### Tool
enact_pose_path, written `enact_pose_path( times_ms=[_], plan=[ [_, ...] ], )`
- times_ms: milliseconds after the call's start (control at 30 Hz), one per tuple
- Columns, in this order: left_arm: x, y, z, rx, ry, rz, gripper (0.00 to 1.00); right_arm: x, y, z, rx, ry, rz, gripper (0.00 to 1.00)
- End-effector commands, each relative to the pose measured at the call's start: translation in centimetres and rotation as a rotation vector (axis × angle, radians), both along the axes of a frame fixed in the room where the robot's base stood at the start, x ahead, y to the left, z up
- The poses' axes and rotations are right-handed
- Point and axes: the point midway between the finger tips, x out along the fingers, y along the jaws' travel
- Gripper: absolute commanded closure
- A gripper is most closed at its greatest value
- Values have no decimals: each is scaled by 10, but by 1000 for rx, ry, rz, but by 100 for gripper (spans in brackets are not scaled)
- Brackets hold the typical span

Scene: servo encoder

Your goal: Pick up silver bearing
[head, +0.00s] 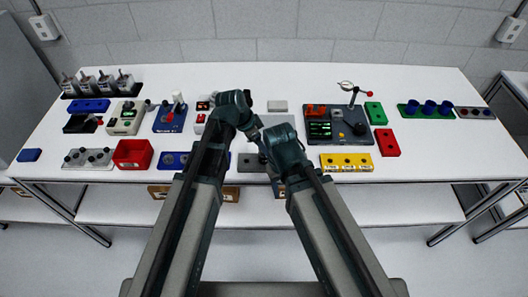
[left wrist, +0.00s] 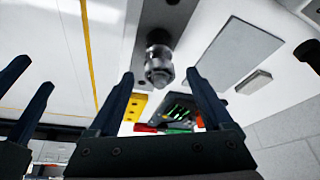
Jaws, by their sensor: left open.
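A shiny silver cylindrical part (left wrist: 159,62), which looks like the silver bearing, shows in the left wrist view. It stands on a dark grey block (left wrist: 178,14), which also shows in the head view (head: 250,163). The part appears between and beyond the two dark fingers of my left gripper (left wrist: 162,88). These fingers are apart, with nothing between them. In the head view my forearms and wrists hide both grippers and the part. Another pair of dark prongs (left wrist: 28,92) shows at the left of the wrist view; I cannot tell whether it is my right gripper.
A light grey plate (left wrist: 238,48) and a small grey block (left wrist: 254,82) lie nearby. A yellow block (head: 347,162) and a dark station with a green display (head: 337,127) stand to the right. White table shows between items.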

Motion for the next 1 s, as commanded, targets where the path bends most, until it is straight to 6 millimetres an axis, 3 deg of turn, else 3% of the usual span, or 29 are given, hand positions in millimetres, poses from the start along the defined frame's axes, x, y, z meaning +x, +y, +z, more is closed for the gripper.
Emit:
enact_pose_path(
  times_ms=[267,733,1000],
  plan=[
    [0,-1,-2,0,0,0,18,0,0,-2,0,0,0,50],
    [0,-1,-2,0,0,0,100,0,0,-2,0,0,0,50],
    [0,-1,-2,0,0,0,100,0,0,-2,0,0,0,50]
  ],
)
